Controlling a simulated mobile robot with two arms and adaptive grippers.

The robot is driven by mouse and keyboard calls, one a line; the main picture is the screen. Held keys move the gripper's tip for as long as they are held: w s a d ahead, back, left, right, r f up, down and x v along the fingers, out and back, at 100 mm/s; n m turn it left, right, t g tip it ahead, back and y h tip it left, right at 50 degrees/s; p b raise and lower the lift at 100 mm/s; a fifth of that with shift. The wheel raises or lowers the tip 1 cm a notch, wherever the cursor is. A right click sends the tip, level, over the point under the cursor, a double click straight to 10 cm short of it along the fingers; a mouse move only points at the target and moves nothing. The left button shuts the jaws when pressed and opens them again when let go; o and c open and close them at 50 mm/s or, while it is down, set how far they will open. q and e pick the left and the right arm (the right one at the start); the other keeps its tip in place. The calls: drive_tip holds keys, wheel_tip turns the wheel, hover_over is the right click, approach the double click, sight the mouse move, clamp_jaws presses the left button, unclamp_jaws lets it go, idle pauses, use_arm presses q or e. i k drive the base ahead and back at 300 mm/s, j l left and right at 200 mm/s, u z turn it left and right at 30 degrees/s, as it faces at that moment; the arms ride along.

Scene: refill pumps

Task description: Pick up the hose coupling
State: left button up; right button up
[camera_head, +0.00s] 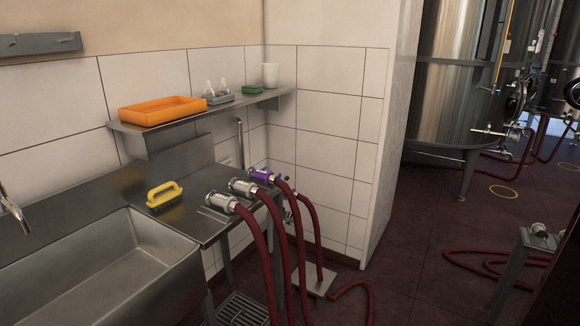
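Three hose couplings lie side by side on the steel counter right of the sink, each on the end of a dark red hose. The nearest silver coupling (222,201) and the middle silver coupling (243,187) look alike. The farthest coupling (262,175) has a purple band. Their hoses (263,240) bend over the counter's front edge and hang towards the floor. Neither of my grippers shows in the head view, and nothing is holding the couplings.
A sink (110,265) fills the lower left. A yellow brush (164,194) lies on the counter (185,222). A wall shelf (225,108) above holds an orange tray (163,110) and a white cup (271,75). Hoses lie on the floor at right, near steel tanks (455,75).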

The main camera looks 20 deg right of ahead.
sight(268, 178)
drive_tip(key=i+l+z, duration=0.25)
drive_tip(key=i+z, duration=0.75)
drive_tip(key=i+j+z, duration=0.1)
drive_tip(key=i+z, duration=0.6)
drive_tip(key=i, duration=0.6)
drive_tip(key=i+z, duration=0.3)
drive_tip(key=i, duration=0.5)
drive_tip(key=i+u, duration=0.15)
drive_tip(key=u, duration=0.25)
drive_tip(key=i+u, duration=0.2)
drive_tip(key=u, duration=0.25)
drive_tip(key=i+l+u, duration=0.15)
drive_tip(key=u, duration=0.25)
